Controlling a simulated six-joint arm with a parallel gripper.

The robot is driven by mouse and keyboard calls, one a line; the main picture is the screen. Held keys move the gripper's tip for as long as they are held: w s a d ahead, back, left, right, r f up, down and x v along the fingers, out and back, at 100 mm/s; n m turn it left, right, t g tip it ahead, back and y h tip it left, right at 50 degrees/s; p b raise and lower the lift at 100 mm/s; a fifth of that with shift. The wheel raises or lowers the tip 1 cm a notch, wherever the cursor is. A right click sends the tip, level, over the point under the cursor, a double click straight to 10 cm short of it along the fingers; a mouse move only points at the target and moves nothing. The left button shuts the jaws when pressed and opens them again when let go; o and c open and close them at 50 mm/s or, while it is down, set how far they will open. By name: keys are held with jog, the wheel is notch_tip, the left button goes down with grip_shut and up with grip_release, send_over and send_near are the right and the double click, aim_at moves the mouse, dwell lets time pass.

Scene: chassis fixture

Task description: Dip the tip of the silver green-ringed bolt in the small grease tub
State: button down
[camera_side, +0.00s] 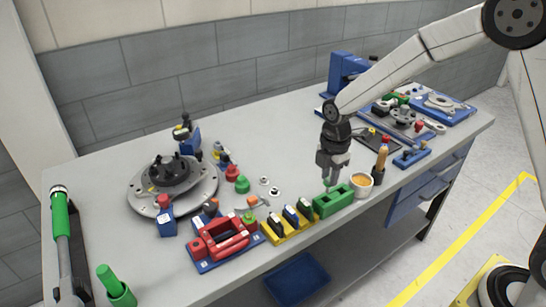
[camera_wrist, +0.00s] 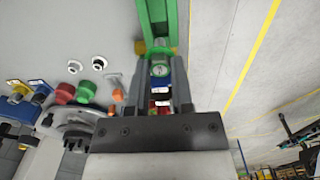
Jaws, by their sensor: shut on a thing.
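My gripper (camera_side: 331,180) points down just above a green block (camera_side: 333,200) near the table's front edge. In the wrist view, its two fingers (camera_wrist: 161,82) are closed on the silver bolt (camera_wrist: 159,69), which has a green ring around its round end. The bolt's lower part is hidden by the fingers and the green block, so I cannot tell whether its tip is inside the block or clear of it. The small grease tub (camera_side: 362,185), a pale cup with orange-yellow contents, stands immediately right of the green block in the side view.
A brush with a wooden handle (camera_side: 381,160) stands in a dark holder behind the tub. A yellow rack (camera_side: 289,234) with several dark and blue pieces lies left of the green block. A red fixture (camera_side: 222,240) and round turntable (camera_side: 150,200) are farther left.

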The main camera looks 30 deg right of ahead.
jog(key=shift+w+d+r, duration=0.1)
jog(key=shift+d+r, duration=0.05)
jog(key=shift+d, duration=0.45)
jog(key=d+r, duration=0.3)
jog(key=d, duration=0.9)
jog(key=shift+d+r, duration=0.15)
jog(key=shift+r, duration=0.2)
jog(key=shift+f, duration=0.15)
jog(key=shift+f, duration=2.35)
jog(key=shift+f, duration=0.4)
jog(key=shift+f, duration=0.35)
jog(key=shift+f, duration=0.35)
